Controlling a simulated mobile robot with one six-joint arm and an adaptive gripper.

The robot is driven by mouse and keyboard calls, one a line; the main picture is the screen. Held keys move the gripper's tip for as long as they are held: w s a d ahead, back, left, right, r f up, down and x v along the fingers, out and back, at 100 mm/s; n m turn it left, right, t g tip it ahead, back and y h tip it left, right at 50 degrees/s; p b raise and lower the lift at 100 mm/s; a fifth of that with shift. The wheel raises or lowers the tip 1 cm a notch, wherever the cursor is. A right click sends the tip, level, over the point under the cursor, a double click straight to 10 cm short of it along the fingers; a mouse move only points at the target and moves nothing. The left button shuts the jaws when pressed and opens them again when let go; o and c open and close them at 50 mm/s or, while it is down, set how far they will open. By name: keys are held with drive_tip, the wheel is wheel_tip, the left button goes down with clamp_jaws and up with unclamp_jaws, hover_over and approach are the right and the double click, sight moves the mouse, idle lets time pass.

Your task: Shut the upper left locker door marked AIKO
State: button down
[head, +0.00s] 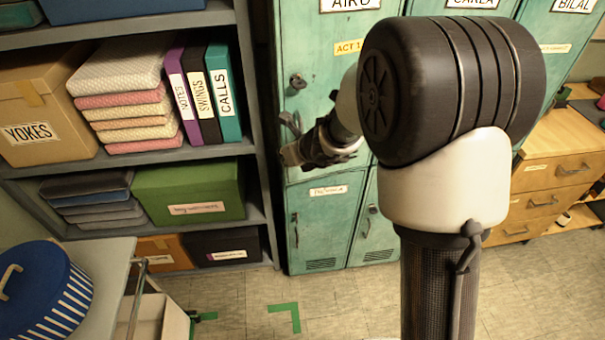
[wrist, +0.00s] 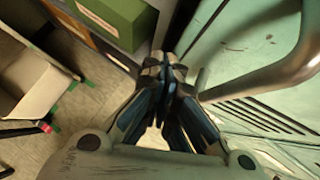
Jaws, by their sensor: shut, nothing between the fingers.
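The teal upper left locker door (head: 325,75) is at the top centre of the head view. Its AIKO label (head: 350,4) is cut by the top edge. The door looks flush or nearly flush with the locker front; my arm covers its right part. A round lock (head: 298,81) and a metal handle (head: 290,124) are on its left side. My gripper (head: 287,156) is shut and empty, just below this handle, by the door's lower left corner. In the wrist view the closed fingertips (wrist: 172,66) are beside a teal panel; whether they touch it I cannot tell.
A grey shelf (head: 150,159) with boxes, binders and cushions stands left of the lockers. A lower locker door (head: 322,225) is below. Wooden drawers (head: 550,175) are at the right. A cart with a blue striped box (head: 45,290) is at the lower left. The floor between is open.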

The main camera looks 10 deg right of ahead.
sight(283, 141)
drive_tip(key=shift+m+h, duration=0.3)
drive_tip(key=shift+w+a+p, duration=0.2)
drive_tip(key=shift+w, duration=0.75)
drive_tip(key=shift+w+a+p, duration=0.15)
drive_tip(key=shift+w, duration=0.8)
drive_tip(key=shift+w+a+p, duration=0.2)
drive_tip(key=shift+w, duration=0.75)
